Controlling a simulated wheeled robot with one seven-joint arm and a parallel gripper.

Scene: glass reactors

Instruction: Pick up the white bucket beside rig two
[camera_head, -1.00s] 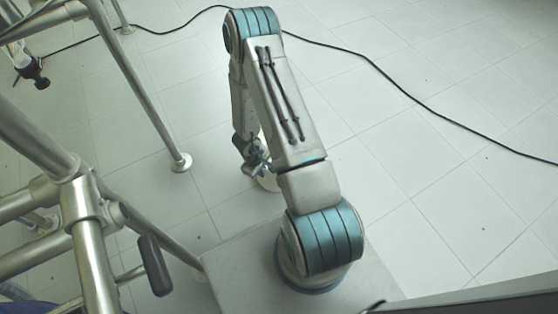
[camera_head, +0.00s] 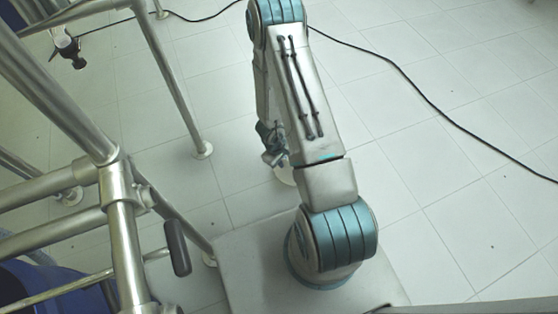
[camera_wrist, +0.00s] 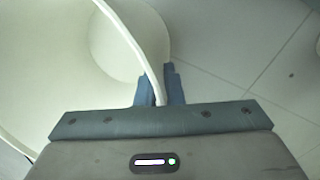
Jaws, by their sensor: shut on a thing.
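The white bucket (camera_wrist: 115,75) fills the left and upper part of the wrist view, seen from above into its pale inside. A thin white curved strip of it, rim or handle, runs down between the two blue-grey fingers. My gripper (camera_wrist: 160,88) is shut on this strip. In the head view my gripper (camera_head: 272,150) hangs low beside my forearm, partly hidden by it. A small pale round piece shows just below it there; I cannot tell whether it is the bucket. Whether the bucket touches the floor is not clear.
A metal tube frame (camera_head: 118,190) with a dark handle (camera_head: 178,248) stands close on the left. One of its posts ends in a round foot (camera_head: 202,150). A black cable (camera_head: 420,95) crosses the floor.

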